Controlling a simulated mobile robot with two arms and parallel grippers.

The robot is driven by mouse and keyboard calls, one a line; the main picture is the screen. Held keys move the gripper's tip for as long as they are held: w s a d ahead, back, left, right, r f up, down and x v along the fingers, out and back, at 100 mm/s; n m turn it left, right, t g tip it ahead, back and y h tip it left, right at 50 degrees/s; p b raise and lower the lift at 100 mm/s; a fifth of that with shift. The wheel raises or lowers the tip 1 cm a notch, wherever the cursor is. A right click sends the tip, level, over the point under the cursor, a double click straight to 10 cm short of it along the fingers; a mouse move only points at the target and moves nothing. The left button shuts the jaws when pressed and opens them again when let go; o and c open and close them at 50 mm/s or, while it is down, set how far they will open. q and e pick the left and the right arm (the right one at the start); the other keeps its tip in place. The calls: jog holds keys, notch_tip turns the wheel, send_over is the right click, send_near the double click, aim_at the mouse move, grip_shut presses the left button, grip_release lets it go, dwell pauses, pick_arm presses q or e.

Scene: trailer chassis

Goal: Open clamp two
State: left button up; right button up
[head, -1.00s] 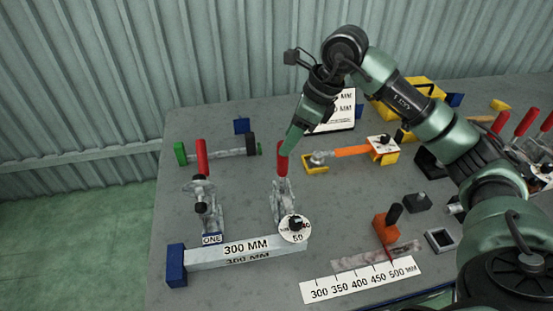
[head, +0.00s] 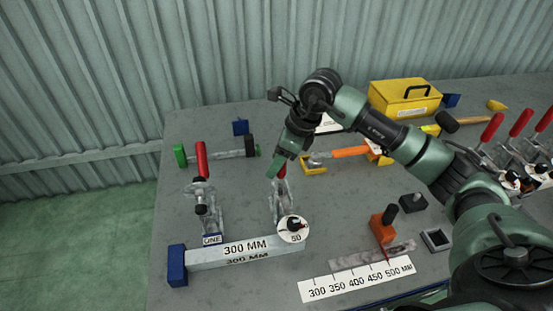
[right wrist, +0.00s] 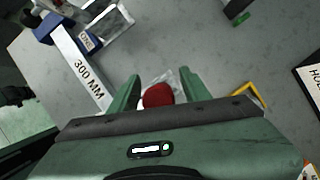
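The clamp with the red handle (head: 282,172) stands on the right of the 300 MM bar; I take it as clamp two, though its label is not readable. Its metal body (head: 279,205) sits behind the round 50 dial, and its handle points up. My right gripper (head: 279,168) is over the top of this handle and hides most of it. In the right wrist view the red handle end (right wrist: 157,95) sits between the two green fingers (right wrist: 158,88), which stand apart with a visible gap at the right finger. My left gripper is not in view.
Clamp ONE (head: 207,205), its red handle upright, stands to the left. The 300 MM bar (head: 225,253) with a blue end block lies in front. An orange-handled tool (head: 350,152) lies to the right. A yellow toolbox (head: 405,97) and more red-handled clamps (head: 520,122) are farther right.

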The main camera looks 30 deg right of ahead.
grip_shut()
jog(key=shift+r, duration=0.1)
dwell(1.2)
